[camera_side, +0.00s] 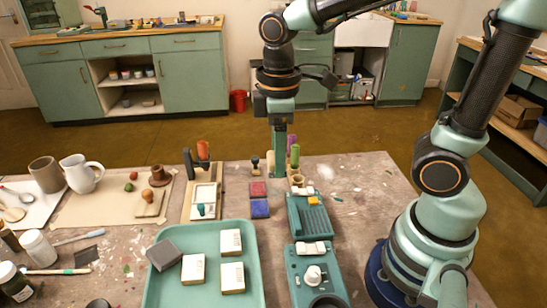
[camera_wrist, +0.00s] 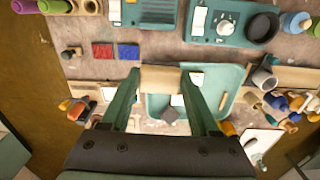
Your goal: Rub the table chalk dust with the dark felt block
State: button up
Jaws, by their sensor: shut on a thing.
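My gripper (camera_wrist: 158,68) hangs above the table's far part, shut on a tan block (camera_wrist: 161,80). In the side view my gripper (camera_side: 279,172) points down and a finger hides most of what it holds; the block's underside cannot be seen. A dark grey block (camera_side: 164,255) lies tilted in the left of the green tray (camera_side: 216,226), and it also shows in the wrist view (camera_wrist: 177,100). Pale blocks (camera_side: 231,242) lie beside it. Pale chalk-like smears (camera_side: 335,184) mark the table (camera_side: 352,205) right of my gripper; I cannot tell which is the dust.
Red (camera_side: 258,188) and blue (camera_side: 260,208) squares lie near my gripper. A green slotted device (camera_side: 310,222) and a device with a white knob (camera_side: 313,275) stand right of the tray. Upright coloured cylinders (camera_side: 294,153) stand at the far edge. Mugs (camera_side: 82,174) are at left.

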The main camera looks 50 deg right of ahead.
jog(key=w+d+f+m, duration=0.3)
jog(key=d+f+m, duration=0.15)
jog(key=d, duration=0.65)
jog(key=m, duration=0.4)
send_near(331, 182)
jog(key=shift+a+f, duration=0.1)
jog(key=shift+f, duration=1.8)
notch_tip(331, 182, down, 3)
jog(key=shift+w+r, duration=0.15)
jog(key=shift+w+d+r, duration=0.1)
jog(key=shift+w+d, duration=0.2)
jog(key=shift+d, duration=0.15)
jog(key=shift+c, duration=0.7)
jog(key=shift+w+d, duration=3.15)
jog(key=shift+d, duration=0.05)
jog(key=shift+s+a, duration=3.6)
notch_tip(331, 182, up, 8)
jog(key=shift+r, duration=0.1)
